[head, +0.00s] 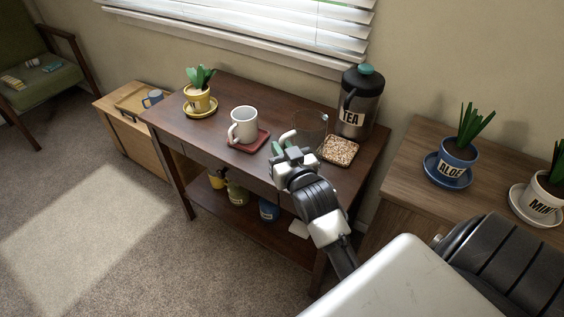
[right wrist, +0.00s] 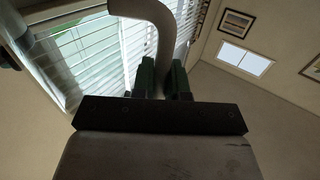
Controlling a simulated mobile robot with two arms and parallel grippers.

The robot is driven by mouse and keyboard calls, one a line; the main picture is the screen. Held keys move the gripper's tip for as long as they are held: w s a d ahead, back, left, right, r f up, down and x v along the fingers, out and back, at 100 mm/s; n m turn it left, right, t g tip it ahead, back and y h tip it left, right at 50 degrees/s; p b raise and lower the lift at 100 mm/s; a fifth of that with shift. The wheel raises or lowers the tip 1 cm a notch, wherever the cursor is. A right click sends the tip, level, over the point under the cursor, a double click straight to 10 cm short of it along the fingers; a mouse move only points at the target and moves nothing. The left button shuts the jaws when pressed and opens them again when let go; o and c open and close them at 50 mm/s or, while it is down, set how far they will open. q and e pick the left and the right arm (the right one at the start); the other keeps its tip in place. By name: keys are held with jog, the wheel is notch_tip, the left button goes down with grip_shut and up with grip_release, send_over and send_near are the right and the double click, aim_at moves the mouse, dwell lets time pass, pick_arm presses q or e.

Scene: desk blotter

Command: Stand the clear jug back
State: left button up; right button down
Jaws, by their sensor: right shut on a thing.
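In the right wrist view a pale curved handle (right wrist: 153,18) passes between the green fingertips of my right gripper (right wrist: 164,80). Whether the jug's base touches the table is hidden by the gripper. My left gripper is not in view.
A dark TEA jar (head: 355,115) stands behind the coaster. A white mug (head: 242,125) sits on a red coaster (head: 249,144) to the left. A potted plant (head: 199,94) stands at the far left. A side cabinet (head: 416,150) with the ALOE pot (head: 458,155) is at right.

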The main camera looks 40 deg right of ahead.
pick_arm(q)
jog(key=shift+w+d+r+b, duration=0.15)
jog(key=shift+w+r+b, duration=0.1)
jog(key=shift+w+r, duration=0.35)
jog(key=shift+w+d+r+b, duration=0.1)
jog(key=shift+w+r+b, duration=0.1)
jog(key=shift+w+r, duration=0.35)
pick_arm(e)
jog(key=shift+f, duration=1.95)
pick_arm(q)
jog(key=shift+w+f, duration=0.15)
pick_arm(e)
jog(key=shift+f, duration=0.15)
jog(key=c, duration=1.1)
grip_release()
jog(key=shift+c, duration=0.2)
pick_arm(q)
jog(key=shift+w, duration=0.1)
